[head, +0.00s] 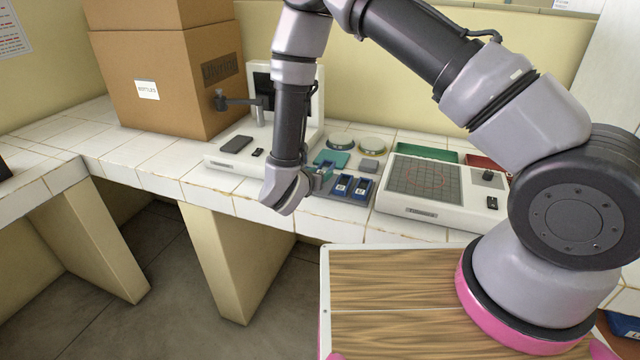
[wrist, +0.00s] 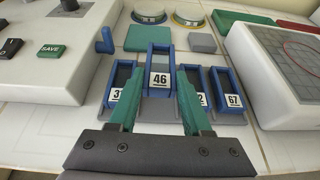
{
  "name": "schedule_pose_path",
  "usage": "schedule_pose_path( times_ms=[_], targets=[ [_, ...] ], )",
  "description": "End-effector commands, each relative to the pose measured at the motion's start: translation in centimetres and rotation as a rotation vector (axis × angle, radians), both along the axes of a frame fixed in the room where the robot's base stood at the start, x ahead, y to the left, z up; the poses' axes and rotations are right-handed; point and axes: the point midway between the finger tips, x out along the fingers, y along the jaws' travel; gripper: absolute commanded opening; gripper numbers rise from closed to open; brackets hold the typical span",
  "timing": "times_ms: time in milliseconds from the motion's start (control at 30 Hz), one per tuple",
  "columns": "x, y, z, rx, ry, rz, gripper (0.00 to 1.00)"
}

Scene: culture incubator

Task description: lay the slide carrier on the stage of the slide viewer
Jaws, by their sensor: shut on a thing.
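My gripper (wrist: 158,80) has green fingers closed on the sides of a blue slide carrier labelled 46 (wrist: 160,60). The carrier looks upright and stands higher than its neighbours in the wrist view; I cannot tell its exact clearance. Other blue carriers sit on the grey rack beside it: one with a partly hidden label (wrist: 119,84), one whose label ends in 2 (wrist: 195,84), and 67 (wrist: 227,90). In the head view my wrist mostly hides the gripper. A white device with a screen and post (head: 265,135), probably the slide viewer, stands left of the rack.
A white unit with a grid and red circle (head: 390,201) stands right of the rack. Behind the rack are a teal pad (wrist: 149,38), a grey block (wrist: 202,43) and two round dishes (head: 372,145). A blue knob (wrist: 105,42) juts near the left device. A cardboard box (head: 160,85) stands back left.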

Motion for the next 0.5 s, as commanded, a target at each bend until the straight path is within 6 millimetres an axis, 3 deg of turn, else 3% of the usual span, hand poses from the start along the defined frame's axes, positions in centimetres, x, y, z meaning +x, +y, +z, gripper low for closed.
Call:
schedule_pose_path(
  times_ms=[233, 500],
  targets=[
    [-0.1, 0.0, -3.3, -0.003, 0.002, 0.0, 0.0],
    [0.0, -0.1, -3.4, -0.001, 0.0, -0.001, 0.0]
  ],
)
